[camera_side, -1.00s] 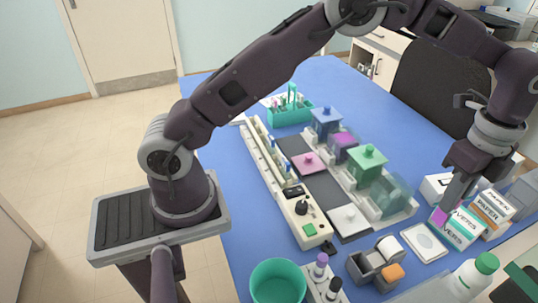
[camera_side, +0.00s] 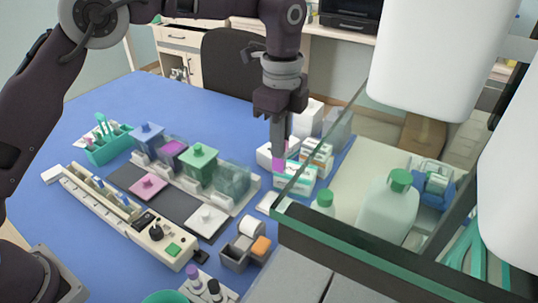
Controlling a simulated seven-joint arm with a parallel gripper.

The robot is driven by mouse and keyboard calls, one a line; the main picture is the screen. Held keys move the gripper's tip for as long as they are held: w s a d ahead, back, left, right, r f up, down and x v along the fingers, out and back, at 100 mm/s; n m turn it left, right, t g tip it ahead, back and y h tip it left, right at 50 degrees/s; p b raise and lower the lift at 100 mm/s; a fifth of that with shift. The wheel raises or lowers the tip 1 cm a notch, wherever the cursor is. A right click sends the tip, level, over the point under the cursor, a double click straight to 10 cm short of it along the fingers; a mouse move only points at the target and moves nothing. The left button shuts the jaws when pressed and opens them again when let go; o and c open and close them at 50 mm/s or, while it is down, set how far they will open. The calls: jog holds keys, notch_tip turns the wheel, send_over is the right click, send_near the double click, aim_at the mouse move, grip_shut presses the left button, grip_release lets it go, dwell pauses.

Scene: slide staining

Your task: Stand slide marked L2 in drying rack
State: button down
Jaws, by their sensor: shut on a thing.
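My gripper (camera_side: 279,150) points down at the right side of the blue table, just left of the small labelled boxes. It is shut on a small magenta piece (camera_side: 279,163), apparently a stained slide; no L2 mark can be read on it. A teal holder with an upright handle (camera_side: 108,150) stands at the far left. A long pale rail (camera_side: 110,212) with several upright slides runs along the left of the table. I cannot tell which of these, if either, is the drying rack.
Labelled boxes (camera_side: 297,176) crowd the gripper. A grey caddy (camera_side: 237,250) stands in front. A glass-sided enclosure with a green-capped bottle (camera_side: 390,210) blocks the right.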

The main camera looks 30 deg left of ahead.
notch_tip(320, 180, up, 3)
jog(key=shift+r, duration=0.1)
jog(key=s+a+n, duration=0.4)
jog(key=a+n, duration=0.7)
jog(key=a, duration=0.7)
jog(key=s+a+n, duration=0.3)
jog(key=a+n, duration=0.8)
jog(key=a, duration=0.6)
jog(key=s+a+n, duration=1)
jog(key=s+n, duration=0.3)
jog(key=s, duration=0.1)
jog(key=shift+n, duration=0.5)
jog(key=shift+s+a+f, duration=0.1)
jog(key=shift+f, duration=2.1)
jog(key=shift+s+a+f, duration=0.1)
jog(key=shift+s+f, duration=0.05)
jog(key=shift+f, duration=2.05)
jog(key=shift+s+a+f, duration=0.1)
jog(key=shift+f, duration=2.1)
jog(key=shift+f, duration=0.35)
